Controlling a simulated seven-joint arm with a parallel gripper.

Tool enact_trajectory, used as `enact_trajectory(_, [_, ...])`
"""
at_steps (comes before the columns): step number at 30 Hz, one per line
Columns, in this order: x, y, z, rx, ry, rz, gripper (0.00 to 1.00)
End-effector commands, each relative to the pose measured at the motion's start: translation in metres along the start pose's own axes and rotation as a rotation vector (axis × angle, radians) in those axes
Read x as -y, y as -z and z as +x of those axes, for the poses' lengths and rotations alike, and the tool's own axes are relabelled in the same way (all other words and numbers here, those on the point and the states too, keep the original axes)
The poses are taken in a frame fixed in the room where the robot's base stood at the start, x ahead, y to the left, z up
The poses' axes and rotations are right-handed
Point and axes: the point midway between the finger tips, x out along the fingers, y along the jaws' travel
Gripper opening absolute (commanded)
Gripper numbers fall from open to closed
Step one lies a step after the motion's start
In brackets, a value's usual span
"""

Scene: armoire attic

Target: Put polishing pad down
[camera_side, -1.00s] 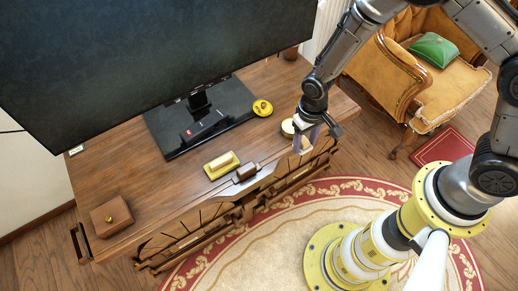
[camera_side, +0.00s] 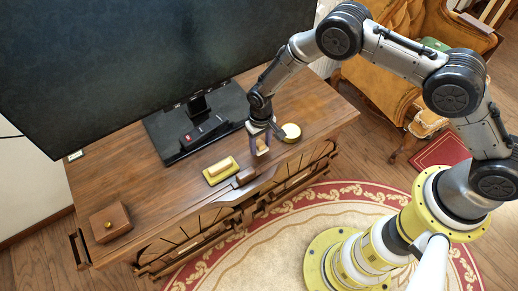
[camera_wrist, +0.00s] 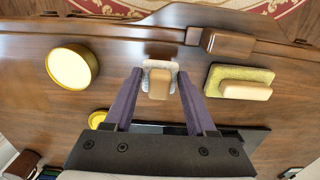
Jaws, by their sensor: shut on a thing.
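The polishing pad, a small whitish pad with a tan wooden block handle (camera_wrist: 159,82), is between the fingertips of my gripper (camera_wrist: 161,77) in the wrist view. My gripper is shut on it. In the side view my gripper (camera_side: 261,147) points down over the right part of the brown wooden cabinet top (camera_side: 165,195), between a round gold tin (camera_side: 291,132) and a yellow pad with a tan handle (camera_side: 220,170). The held pad is small and partly covered by the fingers there. I cannot tell whether it touches the cabinet top.
In the wrist view, the gold tin (camera_wrist: 72,67) lies left, the yellow pad (camera_wrist: 239,83) right and a dark brown block (camera_wrist: 228,43) near the cabinet edge. A monitor stand (camera_side: 200,120) is behind. A brown box (camera_side: 111,222) sits far left, with bare wood between.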

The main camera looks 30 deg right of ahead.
Motion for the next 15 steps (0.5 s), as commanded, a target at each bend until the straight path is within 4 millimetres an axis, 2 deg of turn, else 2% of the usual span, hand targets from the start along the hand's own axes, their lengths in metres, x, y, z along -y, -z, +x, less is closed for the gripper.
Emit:
enact_trajectory(4, [0.002, 0.006, 0.008, 0.0, 0.0, 0.0, 0.04])
enact_trajectory(10, [0.002, 0.006, 0.034, 0.002, -0.001, 0.0, 0.04])
enact_trajectory(15, [0.003, 0.007, 0.038, -0.001, 0.0, 0.0, 0.04])
